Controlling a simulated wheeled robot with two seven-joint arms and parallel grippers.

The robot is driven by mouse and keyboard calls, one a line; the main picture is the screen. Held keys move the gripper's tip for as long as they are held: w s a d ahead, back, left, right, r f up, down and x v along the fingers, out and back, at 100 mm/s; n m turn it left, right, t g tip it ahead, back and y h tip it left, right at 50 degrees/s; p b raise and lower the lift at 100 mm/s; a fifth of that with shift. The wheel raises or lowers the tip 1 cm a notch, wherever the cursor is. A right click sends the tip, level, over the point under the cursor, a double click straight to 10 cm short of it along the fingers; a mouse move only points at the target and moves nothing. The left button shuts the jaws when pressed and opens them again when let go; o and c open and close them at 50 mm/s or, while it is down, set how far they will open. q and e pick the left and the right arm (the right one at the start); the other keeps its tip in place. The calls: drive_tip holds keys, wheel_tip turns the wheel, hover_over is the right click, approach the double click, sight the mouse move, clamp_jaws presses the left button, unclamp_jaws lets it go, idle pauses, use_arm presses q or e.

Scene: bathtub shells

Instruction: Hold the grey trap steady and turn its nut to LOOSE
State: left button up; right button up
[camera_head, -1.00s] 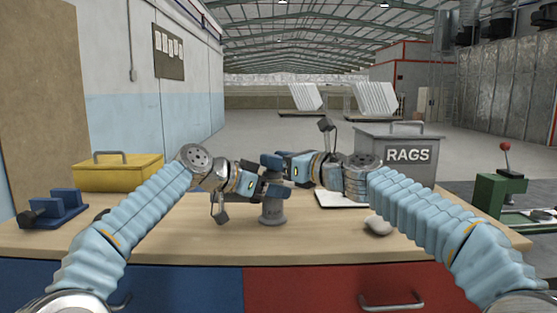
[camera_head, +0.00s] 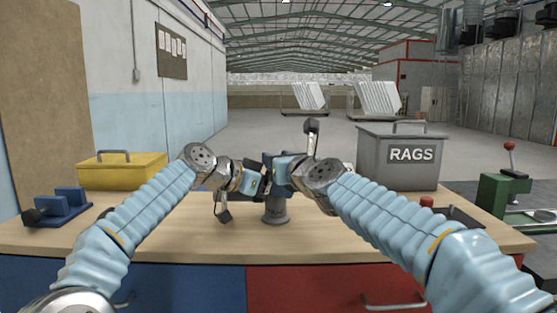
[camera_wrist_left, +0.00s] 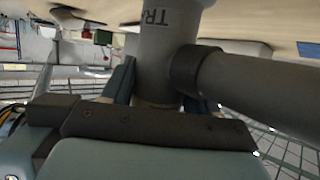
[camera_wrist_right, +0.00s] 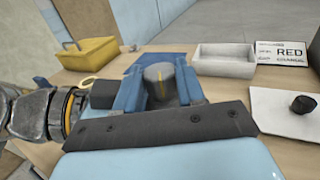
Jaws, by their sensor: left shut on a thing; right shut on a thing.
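The grey trap (camera_head: 276,212) stands upright on the workbench, mostly hidden behind my grippers. In the left wrist view its grey body (camera_wrist_left: 168,60) carries partly visible lettering, and a side pipe (camera_wrist_left: 262,92) leaves it to the right through a darker collar. My left gripper (camera_head: 263,183) is shut on the trap's body from the left. My right gripper (camera_head: 275,168) is shut higher up on the nut (camera_wrist_right: 160,86), a round grey piece with a yellow line on top. The right wrist view shows its blue fingers on both sides. I see no LOOSE mark.
A yellow toolbox (camera_head: 122,170) and a blue block fixture (camera_head: 62,206) are on the bench's left. A grey RAGS bin (camera_head: 398,165) stands at the right. The right wrist view shows a white tray (camera_wrist_right: 224,62) and a black knob (camera_wrist_right: 303,104) on a white board.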

drive_tip(key=shift+f, duration=0.2)
drive_tip(key=o, duration=0.8)
drive_tip(key=shift+r, duration=0.1)
drive_tip(key=shift+r, duration=0.1)
drive_tip(key=shift+w, duration=0.1)
drive_tip(key=shift+w+f+n+g+y, duration=0.1)
drive_tip(key=shift+f+n+g+y, duration=0.2)
drive_tip(key=shift+y, duration=0.2)
drive_tip(key=n+g+y, duration=0.1)
drive_tip(key=n+y, duration=0.1)
drive_tip(key=n+g+y, duration=0.1)
drive_tip(key=shift+w+d+r+g+y, duration=0.1)
drive_tip(key=shift+d+r+g+y, duration=0.2)
drive_tip(key=shift+d+y, duration=0.1)
drive_tip(key=n+g+y, duration=0.1)
drive_tip(key=g, duration=0.1)
drive_tip(key=n+g+y, duration=0.3)
drive_tip(key=n+g, duration=0.1)
drive_tip(key=shift+w, duration=0.3)
drive_tip(key=shift+d+n+g+y, duration=0.1)
drive_tip(key=shift+n+g+y, duration=0.2)
drive_tip(key=shift+g+y, duration=0.15)
